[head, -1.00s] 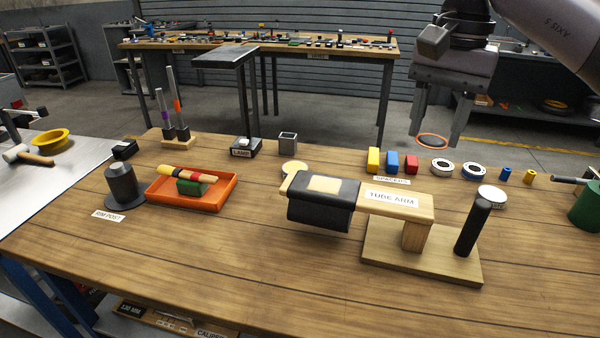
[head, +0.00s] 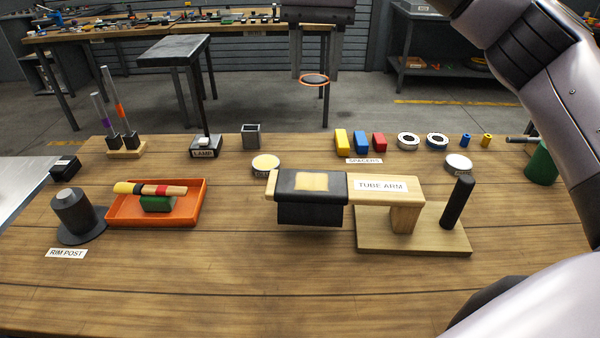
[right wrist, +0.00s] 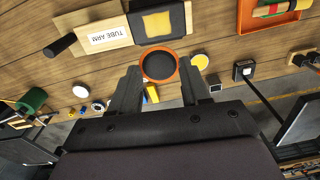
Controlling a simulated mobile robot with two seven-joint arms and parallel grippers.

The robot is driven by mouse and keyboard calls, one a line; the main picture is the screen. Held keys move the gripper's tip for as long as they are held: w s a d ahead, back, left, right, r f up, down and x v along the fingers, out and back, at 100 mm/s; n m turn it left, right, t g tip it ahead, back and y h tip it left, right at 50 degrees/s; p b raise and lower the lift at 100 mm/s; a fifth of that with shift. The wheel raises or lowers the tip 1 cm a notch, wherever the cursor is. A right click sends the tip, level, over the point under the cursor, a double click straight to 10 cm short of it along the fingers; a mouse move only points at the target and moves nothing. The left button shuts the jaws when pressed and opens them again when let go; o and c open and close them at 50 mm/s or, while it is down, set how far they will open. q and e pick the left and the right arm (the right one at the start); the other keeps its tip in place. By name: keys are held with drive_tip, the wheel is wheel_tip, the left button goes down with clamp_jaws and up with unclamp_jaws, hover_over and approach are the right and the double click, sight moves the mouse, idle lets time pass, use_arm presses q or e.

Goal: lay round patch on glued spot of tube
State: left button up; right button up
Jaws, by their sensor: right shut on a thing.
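The round patch (head: 314,81), dark with an orange rim, is held between the fingertips of my right gripper (head: 315,77), high above the bench and behind the tube. In the right wrist view the patch (right wrist: 159,67) sits between the two fingers (right wrist: 160,70). The black tube (head: 311,213) hangs over the left end of the wooden tube arm (head: 405,188). A pale yellowish glued spot (head: 311,181) lies on its top; it also shows in the right wrist view (right wrist: 157,23). The patch is apart from the tube. My left gripper is out of view.
An orange tray (head: 190,208) with a striped tool and the rim post (head: 73,212) stand left. A round yellow-topped tin (head: 265,163) is behind the tube. Coloured spacers (head: 361,142) stand further back. A black upright post (head: 458,202) rises at the stand's right.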

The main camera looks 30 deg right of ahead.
sight(314, 181)
wheel_tip(314, 181, down, 20)
drive_tip(key=shift+d+r, duration=0.1)
drive_tip(key=shift+r, duration=0.05)
idle(0.3)
drive_tip(key=shift+b, duration=0.3)
drive_tip(key=shift+s+f+b, duration=0.15)
drive_tip(key=shift+f+b, duration=0.25)
drive_tip(key=shift+f, duration=0.3)
drive_tip(key=o, duration=1)
drive_tip(key=shift+r+p, duration=0.5)
drive_tip(key=shift+r, duration=0.05)
wheel_tip(314, 181, up, 12)
drive_tip(key=shift+r, duration=0.2)
